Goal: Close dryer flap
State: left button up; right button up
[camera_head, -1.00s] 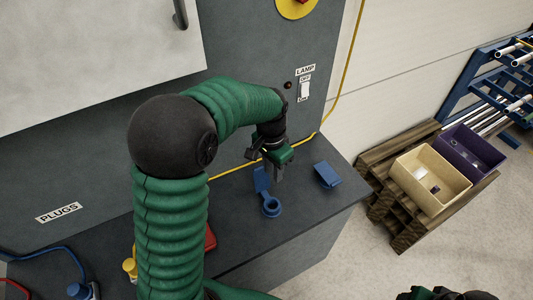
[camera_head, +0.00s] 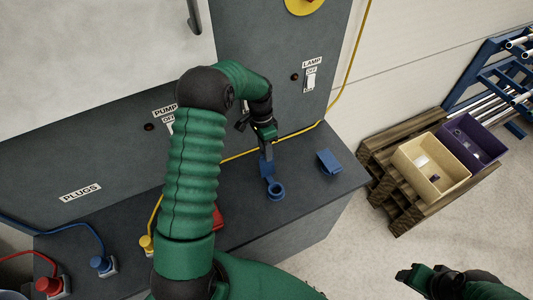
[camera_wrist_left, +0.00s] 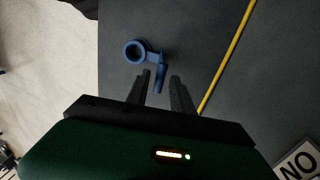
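A blue ring-shaped fitting (camera_head: 276,191) sits on the dark bench top, with a blue flap (camera_head: 266,166) standing up from its far side. In the left wrist view the ring (camera_wrist_left: 135,51) lies just beyond the fingertips, and the flap (camera_wrist_left: 161,72) shows between them. My left gripper (camera_head: 268,154) is at the flap from above; its fingers (camera_wrist_left: 161,78) are apart. I cannot tell whether either finger touches the flap. My right gripper (camera_head: 418,280) is low at the right, away from the bench; its fingers are unclear. Neither fitting is labelled as the dryer.
A second blue part (camera_head: 328,162) stands on the bench to the right. A yellow cable (camera_head: 300,131) runs along the bench's back by the panel with the lamp switch (camera_head: 311,79). A pallet (camera_head: 390,190) bears a beige bin (camera_head: 433,184) and a purple bin (camera_head: 486,138).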

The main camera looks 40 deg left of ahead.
aim_at(267, 165)
pick_arm(q)
jog(key=f, duration=0.3)
jog(key=shift+s+d+f, duration=0.1)
jog(key=shift+s+f, duration=0.1)
jog(key=shift+d, duration=0.1)
grip_shut()
jog(key=shift+w+r, duration=0.1)
dwell(1.1)
